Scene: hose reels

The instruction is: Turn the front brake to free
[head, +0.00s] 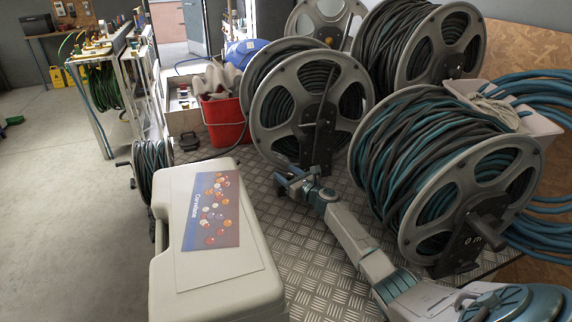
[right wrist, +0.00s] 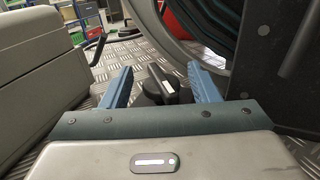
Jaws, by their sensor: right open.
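My right gripper (head: 288,180) reaches low over the metal floor plate at the foot of a grey hose reel (head: 312,75). In the right wrist view its two blue fingers (right wrist: 162,88) are apart. A dark lever-like part (right wrist: 160,72) with a small white mark shows between and beyond the fingertips. It looks like the brake. I cannot tell whether the fingers touch it or which setting it is in. The reel's grey rim (right wrist: 188,45) curves up just beyond the right finger. My left gripper is not in view.
A beige case (head: 205,250) stands close on the left, also in the wrist view (right wrist: 40,75). A larger reel with blue-green hose (head: 510,165) stands at right. A red bucket (head: 224,128) and a small reel (head: 152,165) stand behind the case. Patterned metal plate (head: 310,260) lies bare below my arm.

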